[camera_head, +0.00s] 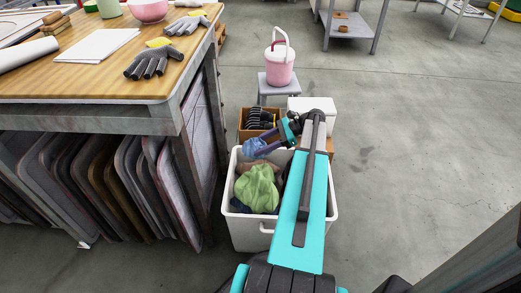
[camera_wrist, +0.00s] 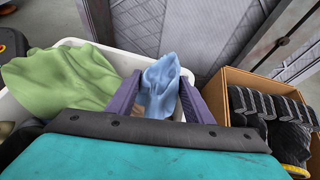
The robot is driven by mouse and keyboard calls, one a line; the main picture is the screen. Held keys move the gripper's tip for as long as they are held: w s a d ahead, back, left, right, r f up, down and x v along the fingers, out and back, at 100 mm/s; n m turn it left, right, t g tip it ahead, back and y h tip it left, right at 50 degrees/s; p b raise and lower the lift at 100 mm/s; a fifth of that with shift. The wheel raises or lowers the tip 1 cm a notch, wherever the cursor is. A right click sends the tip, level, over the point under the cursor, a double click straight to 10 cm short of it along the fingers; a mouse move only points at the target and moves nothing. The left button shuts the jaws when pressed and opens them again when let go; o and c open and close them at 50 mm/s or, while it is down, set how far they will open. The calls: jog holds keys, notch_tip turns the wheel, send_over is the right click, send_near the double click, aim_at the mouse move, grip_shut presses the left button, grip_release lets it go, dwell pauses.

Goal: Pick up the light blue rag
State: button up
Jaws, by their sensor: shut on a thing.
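The light blue rag (camera_wrist: 160,85) is pinched between the two purple fingers of my gripper (camera_wrist: 158,98) in the wrist view. In the head view the rag (camera_head: 254,147) hangs at the gripper (camera_head: 262,144), above the far rim of a white bin (camera_head: 230,220). My gripper is shut on the rag. A green rag (camera_head: 257,188) lies heaped in the bin, and it also shows at the left of the wrist view (camera_wrist: 60,80). Whether the blue rag's lower end touches anything is hidden.
A cardboard box (camera_wrist: 240,85) with black items stands beyond the bin. A white box (camera_head: 312,104) and a stool with a pink bucket (camera_head: 279,65) stand farther back. A workbench (camera_head: 150,90) with gloves and paper is close on the left. Open floor (camera_head: 410,150) lies right.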

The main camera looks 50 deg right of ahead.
aim_at(254, 139)
jog(key=shift+r+p, duration=0.7)
jog(key=shift+r, duration=1.85)
jog(key=shift+r, duration=0.1)
